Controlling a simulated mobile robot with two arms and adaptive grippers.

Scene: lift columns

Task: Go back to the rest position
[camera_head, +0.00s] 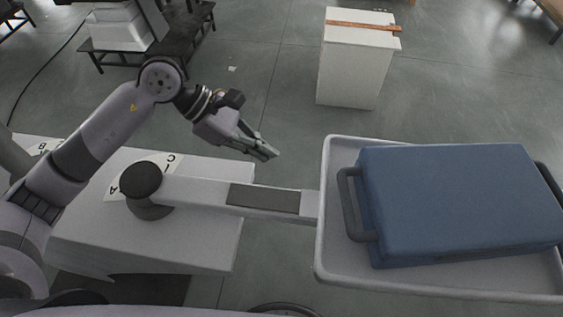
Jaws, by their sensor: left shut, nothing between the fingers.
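My left gripper (263,148) is in the upper middle of the head view, at the end of the arm that comes in from the left. It is shut and empty. It points down and to the right, just left of the white tray (326,225), and appears apart from it. A blue case (460,200) with dark handles lies in the tray. My right gripper is not in view.
A white table or cabinet (205,252) with lettered labels stands at lower left. A pale bar with a dark inset (265,199) joins a dark round knob (141,180) to the tray. A white box (352,75) stands behind. Grey floor (270,60) is clear between them.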

